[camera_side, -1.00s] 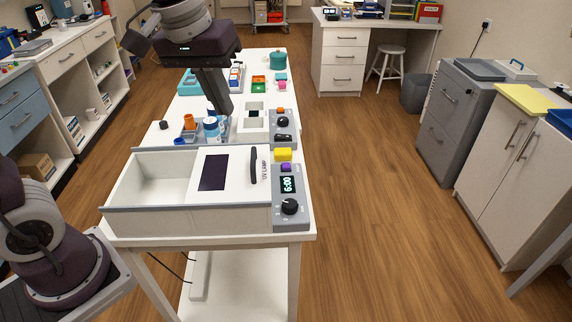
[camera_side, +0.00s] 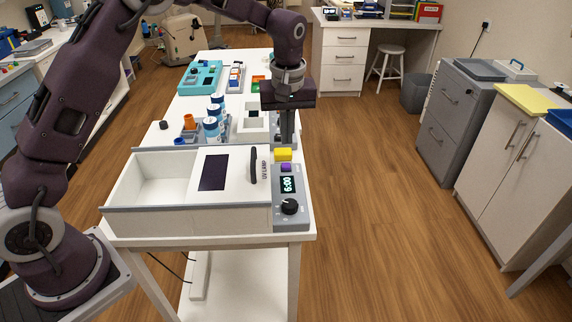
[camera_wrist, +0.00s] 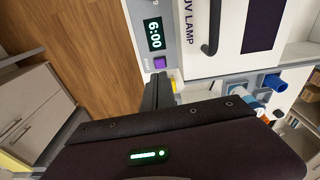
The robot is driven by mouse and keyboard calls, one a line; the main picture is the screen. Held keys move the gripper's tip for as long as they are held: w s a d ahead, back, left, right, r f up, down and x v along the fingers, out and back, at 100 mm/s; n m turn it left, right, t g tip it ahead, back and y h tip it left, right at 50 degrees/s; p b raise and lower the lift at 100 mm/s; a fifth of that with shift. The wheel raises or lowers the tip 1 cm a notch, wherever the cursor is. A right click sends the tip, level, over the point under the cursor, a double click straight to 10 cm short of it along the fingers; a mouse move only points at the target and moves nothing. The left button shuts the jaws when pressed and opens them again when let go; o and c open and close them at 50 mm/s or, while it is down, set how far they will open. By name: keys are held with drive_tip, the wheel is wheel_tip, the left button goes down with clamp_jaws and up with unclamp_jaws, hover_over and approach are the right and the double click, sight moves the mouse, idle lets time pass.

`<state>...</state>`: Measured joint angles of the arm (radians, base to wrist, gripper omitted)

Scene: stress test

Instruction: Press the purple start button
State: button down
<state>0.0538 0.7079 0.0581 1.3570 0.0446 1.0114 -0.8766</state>
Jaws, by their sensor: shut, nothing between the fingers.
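The purple button (camera_side: 286,168) is on the grey control panel of the white UV lamp box (camera_side: 170,222), between a yellow block (camera_side: 283,154) and the 6:00 display (camera_side: 288,185). In the wrist view the purple button (camera_wrist: 160,62) shows just beyond the fingertips, with the display (camera_wrist: 154,34) above it. My gripper (camera_side: 287,143) is shut and empty, pointing down just behind the yellow block. Its fingers (camera_wrist: 160,78) partly cover the yellow block (camera_wrist: 173,84) in the wrist view. The fingertips appear apart from the purple button.
A black dial (camera_side: 290,207) is on the panel, and a dark handle (camera_side: 253,166) stands on the lid. Blue-and-white cans (camera_side: 211,128) and an orange cup (camera_side: 189,122) stand behind the box. Open floor (camera_side: 370,190) lies to the right.

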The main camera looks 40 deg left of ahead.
sight(286, 165)
drive_tip(key=shift+w+a+f, duration=0.1)
drive_tip(key=shift+a+f, duration=0.05)
drive_tip(key=shift+f, duration=1.6)
drive_tip(key=shift+w+a+f, duration=0.1)
drive_tip(key=shift+a+f, duration=0.05)
drive_tip(key=shift+f, duration=1.55)
drive_tip(key=shift+f, duration=0.5)
drive_tip(key=shift+s+d+r, duration=0.3)
drive_tip(key=shift+s+d, duration=0.25)
drive_tip(key=shift+d, duration=0.05)
drive_tip(key=shift+s+d+r, duration=0.25)
drive_tip(key=shift+s+d, duration=0.25)
drive_tip(key=shift+d, duration=0.1)
wheel_tip(286, 165, up, 7)
drive_tip(key=shift+s+d, duration=0.2)
